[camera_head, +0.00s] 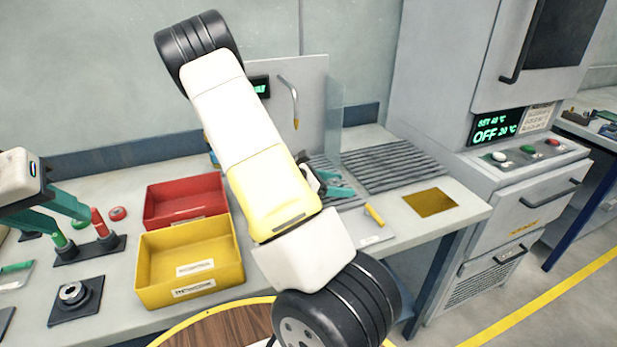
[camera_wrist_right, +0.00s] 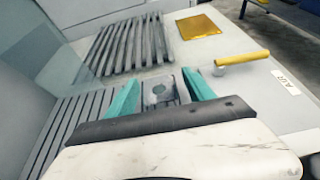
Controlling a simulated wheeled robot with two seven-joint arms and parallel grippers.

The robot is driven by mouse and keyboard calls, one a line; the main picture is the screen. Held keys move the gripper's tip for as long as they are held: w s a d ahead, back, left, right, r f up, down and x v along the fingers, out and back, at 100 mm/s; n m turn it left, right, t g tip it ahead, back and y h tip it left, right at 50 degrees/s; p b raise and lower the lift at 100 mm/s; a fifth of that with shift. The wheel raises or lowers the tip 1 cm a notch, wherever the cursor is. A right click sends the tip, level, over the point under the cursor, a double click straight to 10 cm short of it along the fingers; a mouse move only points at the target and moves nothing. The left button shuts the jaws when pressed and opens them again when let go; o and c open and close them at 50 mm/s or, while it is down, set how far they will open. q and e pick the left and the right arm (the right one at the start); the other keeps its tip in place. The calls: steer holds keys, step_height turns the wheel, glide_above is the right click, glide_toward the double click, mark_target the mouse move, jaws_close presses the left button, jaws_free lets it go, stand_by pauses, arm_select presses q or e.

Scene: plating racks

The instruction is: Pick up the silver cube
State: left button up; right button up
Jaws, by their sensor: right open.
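A small grey, silver-looking block (camera_wrist_right: 158,92) with a round mark on its face shows between the fingers in the right wrist view. It looks like the silver cube; whether the fingers touch it I cannot tell. My right gripper (camera_wrist_right: 161,77) is open around it, one teal finger on each side. In the head view my right gripper (camera_head: 347,186) is over the slatted rack area, and I cannot make out the cube there. My left gripper (camera_head: 68,218) is open at the left, near the green and red posts, away from the cube.
A slatted rack (camera_head: 395,165) lies behind the right gripper. A yellow-handled valve (camera_head: 374,214) and a gold plate (camera_head: 430,203) lie to its right. A clear panel (camera_head: 334,115) stands upright close by. Red (camera_head: 185,198) and yellow (camera_head: 190,262) bins stand left of my right arm.

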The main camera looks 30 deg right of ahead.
steer(key=shift+d+f, duration=0.25)
steer(key=shift+d, duration=0.4)
jaws_close()
steer(key=shift+r, duration=0.2)
steer(key=shift+r, duration=0.7)
steer(key=shift+s+a+r, duration=0.1)
steer(key=shift+s+r, duration=0.05)
steer(key=shift+r, duration=0.35)
steer(key=shift+s+a+r, duration=0.1)
steer(key=shift+s+r, duration=0.05)
steer(key=shift+r, duration=0.3)
steer(key=s+a, duration=0.2)
steer(key=s, duration=0.2)
steer(key=s+a+r, duration=0.1)
steer(key=s+a, duration=0.2)
steer(key=s, duration=0.1)
steer(key=s+a, duration=0.3)
steer(key=s, duration=0.1)
steer(key=shift+a+r, duration=0.15)
steer(key=shift+a, duration=0.1)
steer(key=shift+w+a+r, duration=0.1)
steer(key=shift+w, duration=0.2)
steer(key=w+d+r+n+t, duration=0.1)
steer(key=w+r+n+t, duration=0.2)
steer(key=w, duration=0.9)
step_height(320, 180, up, 2)
steer(key=shift+w+r+t, duration=0.15)
steer(key=shift+w+t, duration=0.15)
steer(key=shift+t, duration=0.2)
